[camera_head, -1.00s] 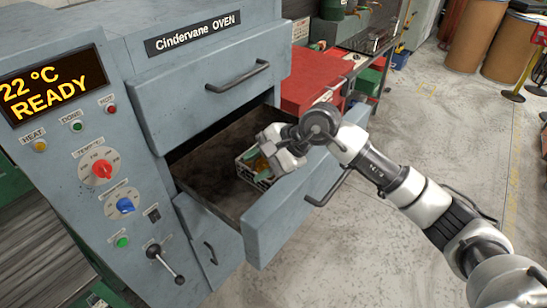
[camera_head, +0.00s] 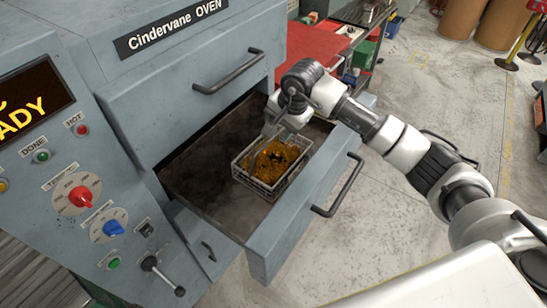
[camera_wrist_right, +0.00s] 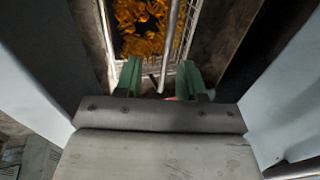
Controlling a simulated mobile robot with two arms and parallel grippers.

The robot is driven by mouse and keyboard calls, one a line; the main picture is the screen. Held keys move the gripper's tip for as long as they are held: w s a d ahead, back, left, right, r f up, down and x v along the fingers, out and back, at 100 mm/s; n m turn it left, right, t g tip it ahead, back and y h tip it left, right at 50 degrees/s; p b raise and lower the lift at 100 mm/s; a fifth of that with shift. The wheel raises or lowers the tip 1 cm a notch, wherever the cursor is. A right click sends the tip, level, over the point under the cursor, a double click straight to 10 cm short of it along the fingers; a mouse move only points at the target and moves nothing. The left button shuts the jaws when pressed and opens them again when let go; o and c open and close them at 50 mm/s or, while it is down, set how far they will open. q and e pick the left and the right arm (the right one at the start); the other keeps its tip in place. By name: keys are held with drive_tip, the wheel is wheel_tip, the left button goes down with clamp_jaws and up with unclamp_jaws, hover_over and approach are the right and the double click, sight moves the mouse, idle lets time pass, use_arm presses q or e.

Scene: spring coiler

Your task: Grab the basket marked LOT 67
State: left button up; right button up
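A wire basket (camera_head: 262,186) with orange-brown contents sits inside the open oven drawer (camera_head: 205,205). No LOT 67 mark is readable on it. My right gripper (camera_head: 272,128) is at the basket's far end, pointing down. In the right wrist view, the basket (camera_wrist_right: 103,30) is ahead of the gripper (camera_wrist_right: 160,76). Its two green fingers are apart, with a thin metal bar running between them. The bar seems to belong to the basket, and I see no finger closed on it. My left gripper is out of view.
The Cindervane oven (camera_head: 190,50) stands at left, its knobs and READY display on the front. A closed drawer (camera_head: 195,85) is above the open one. A red-topped bench (camera_head: 318,45) stands behind the arm. The floor (camera_head: 440,100) at right is mostly clear.

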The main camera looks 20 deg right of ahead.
drive_tip(key=p, duration=0.3)
hover_over(273, 152)
drive_tip(key=f, duration=0.4)
drive_tip(key=shift+s, duration=0.4)
drive_tip(key=shift+f, duration=0.45)
drive_tip(key=shift+w, duration=0.1)
clamp_jaws()
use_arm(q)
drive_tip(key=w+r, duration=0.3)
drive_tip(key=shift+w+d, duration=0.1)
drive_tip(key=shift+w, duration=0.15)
